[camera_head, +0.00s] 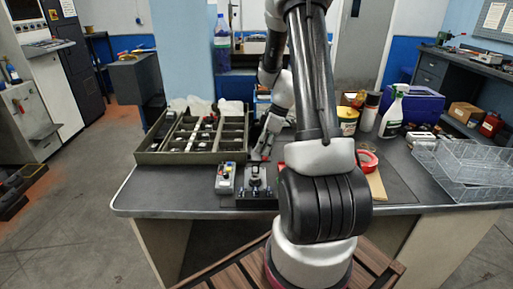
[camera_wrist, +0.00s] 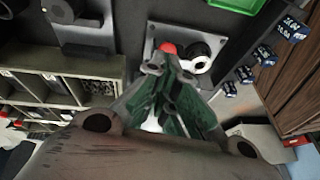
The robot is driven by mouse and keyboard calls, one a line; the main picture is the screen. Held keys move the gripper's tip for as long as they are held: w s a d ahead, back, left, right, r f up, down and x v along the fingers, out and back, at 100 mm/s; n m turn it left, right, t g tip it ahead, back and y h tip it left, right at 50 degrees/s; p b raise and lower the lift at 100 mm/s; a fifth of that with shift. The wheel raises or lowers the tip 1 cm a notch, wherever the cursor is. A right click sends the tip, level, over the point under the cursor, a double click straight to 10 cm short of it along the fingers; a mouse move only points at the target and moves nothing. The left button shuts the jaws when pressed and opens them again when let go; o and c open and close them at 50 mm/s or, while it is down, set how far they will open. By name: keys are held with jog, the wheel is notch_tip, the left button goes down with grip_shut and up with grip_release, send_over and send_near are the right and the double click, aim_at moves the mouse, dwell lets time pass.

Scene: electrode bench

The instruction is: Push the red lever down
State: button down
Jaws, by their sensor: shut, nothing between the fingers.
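The red lever shows in the wrist view as a small red knob (camera_wrist: 168,48). It sits on a grey metal plate (camera_wrist: 151,50) beside a round black and pale part (camera_wrist: 195,52). My gripper (camera_wrist: 175,68) is shut and empty, with its fingertips right by the red knob in this view; I cannot tell whether they touch it. In the head view my gripper (camera_head: 261,156) is low over the bench, just behind a dark device with a metal plate (camera_head: 256,183).
A small grey box (camera_head: 226,178) with coloured buttons stands left of the device. A divided tray (camera_head: 150,157) lies further left. A spray bottle (camera_head: 392,115), red tape (camera_head: 368,160) and clear bins (camera_head: 465,165) are on the right. The bench's front left (camera_head: 160,195) is clear.

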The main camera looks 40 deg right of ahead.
jog(key=shift+s+d+f+t+y, duration=0.35)
jog(key=shift+d+t+y, duration=0.2)
jog(key=shift+y, duration=0.15)
jog(key=shift+s+d+f, duration=0.3)
jog(key=shift+s+d, duration=0.05)
jog(key=shift+d, duration=0.1)
jog(key=shift+s+d+f, duration=0.2)
jog(key=shift+d+f, duration=0.1)
